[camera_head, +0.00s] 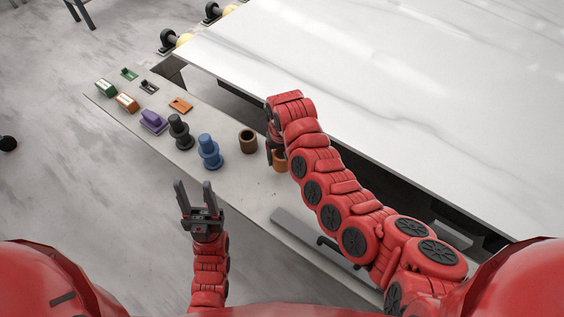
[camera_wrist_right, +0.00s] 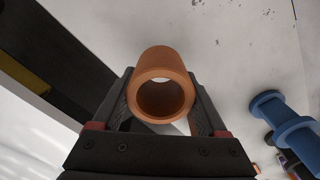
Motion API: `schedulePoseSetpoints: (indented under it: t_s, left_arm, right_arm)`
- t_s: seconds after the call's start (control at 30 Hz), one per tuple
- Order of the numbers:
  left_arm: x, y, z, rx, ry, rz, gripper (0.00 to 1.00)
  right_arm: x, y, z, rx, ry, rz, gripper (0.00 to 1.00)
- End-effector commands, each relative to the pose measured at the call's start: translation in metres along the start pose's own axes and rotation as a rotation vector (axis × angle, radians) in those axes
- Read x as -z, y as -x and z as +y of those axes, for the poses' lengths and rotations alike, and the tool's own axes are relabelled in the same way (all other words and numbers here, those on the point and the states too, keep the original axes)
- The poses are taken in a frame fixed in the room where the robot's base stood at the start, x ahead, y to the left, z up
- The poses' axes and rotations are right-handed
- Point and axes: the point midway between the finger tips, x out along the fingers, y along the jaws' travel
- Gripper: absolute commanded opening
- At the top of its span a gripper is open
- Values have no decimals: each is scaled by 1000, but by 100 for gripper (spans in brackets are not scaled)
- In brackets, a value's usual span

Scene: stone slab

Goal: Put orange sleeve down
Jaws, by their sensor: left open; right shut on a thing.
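The orange sleeve (camera_wrist_right: 161,62) is a hollow cylinder seen in the right wrist view between the two fingers of my right gripper (camera_wrist_right: 160,120), which is shut on it. In the head view the sleeve (camera_head: 280,161) shows beside the right gripper (camera_head: 272,150), partly hidden by my arm. It is over the grey shelf (camera_head: 262,190); I cannot tell whether it touches the surface. My left gripper (camera_head: 199,200) is open and empty, in front of the shelf's near edge.
A brown sleeve (camera_head: 247,141), a blue stepped peg (camera_head: 209,151) and a dark peg (camera_head: 180,132) stand left of the orange sleeve. Purple, orange and green pieces lie further left. The white marble slab (camera_head: 400,90) is behind. A grey bar (camera_head: 320,255) lies at the near right.

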Motion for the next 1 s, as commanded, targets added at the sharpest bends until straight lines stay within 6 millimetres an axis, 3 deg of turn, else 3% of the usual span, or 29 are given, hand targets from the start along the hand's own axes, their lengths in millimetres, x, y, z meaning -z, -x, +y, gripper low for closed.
schedulePoseSetpoints:
  t_s: [0.1,0.4,0.8,0.83,0.93,1.0]
  left_arm:
    - [0,-3,0,0,0,0,50]
    - [2,-10,0,0,0,0,50]
    - [1,-6,0,0,0,0,50]
    - [1,-7,0,0,0,0,50]
    - [1,-8,0,0,0,0,50]
    - [1,-8,0,0,0,0,50]
  right_arm:
    - [3,-2,3,-3,-3,-5,15]
    - [2,-34,2,0,-4,-3,15]
    - [2,-40,1,0,-4,-2,15]
    - [2,-39,2,0,-4,-3,81]
    - [2,-38,2,0,-4,-2,99]
    - [2,-38,2,0,-4,-3,100]
